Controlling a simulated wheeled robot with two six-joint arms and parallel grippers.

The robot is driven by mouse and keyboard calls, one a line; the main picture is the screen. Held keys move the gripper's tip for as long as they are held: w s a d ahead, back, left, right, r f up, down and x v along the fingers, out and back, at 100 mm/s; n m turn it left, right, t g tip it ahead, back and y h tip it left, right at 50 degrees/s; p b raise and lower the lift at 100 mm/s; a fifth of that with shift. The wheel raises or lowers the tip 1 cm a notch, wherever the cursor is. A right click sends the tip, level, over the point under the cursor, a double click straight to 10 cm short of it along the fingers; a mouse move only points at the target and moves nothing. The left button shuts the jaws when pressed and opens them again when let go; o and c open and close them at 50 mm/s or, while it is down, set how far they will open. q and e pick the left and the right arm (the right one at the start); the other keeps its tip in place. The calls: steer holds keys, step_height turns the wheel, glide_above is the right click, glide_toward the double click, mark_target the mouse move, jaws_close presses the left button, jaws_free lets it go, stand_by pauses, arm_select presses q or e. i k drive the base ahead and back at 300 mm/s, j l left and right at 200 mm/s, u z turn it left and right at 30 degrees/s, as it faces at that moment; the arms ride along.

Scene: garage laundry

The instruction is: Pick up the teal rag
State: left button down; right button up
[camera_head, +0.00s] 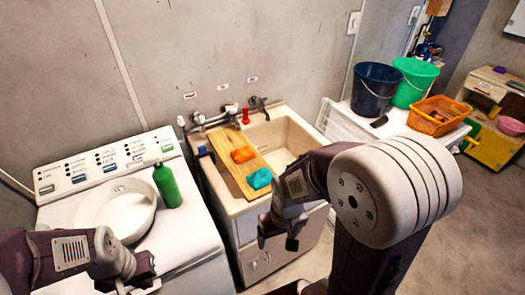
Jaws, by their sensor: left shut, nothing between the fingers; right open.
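The teal rag (260,179) lies crumpled on the near end of a wooden board (228,165) laid across the left part of the sink. An orange rag (242,154) lies behind it on the same board. My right gripper (278,238) is open and empty, pointing down in front of the sink cabinet. In the picture it is below the teal rag and slightly right, apart from it. My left gripper (146,286) is shut and empty at the bottom left, over the front of the washing machine.
The sink (290,128) has taps behind it. The washing machine (187,225) at left carries a white basin (104,205) and a green bottle (167,186). At right, a white top holds a dark bucket (376,90), a green bucket (414,82) and an orange basket (440,116).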

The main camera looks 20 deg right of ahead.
mark_target(259, 179)
steer(key=z, duration=0.7)
steer(key=i+l+u, duration=0.1)
steer(key=l+u, duration=0.15)
steer(key=u, duration=0.25)
steer(key=l+u, duration=0.2)
steer(key=u, duration=0.3)
steer(key=l+u, duration=0.3)
steer(key=u, duration=0.15)
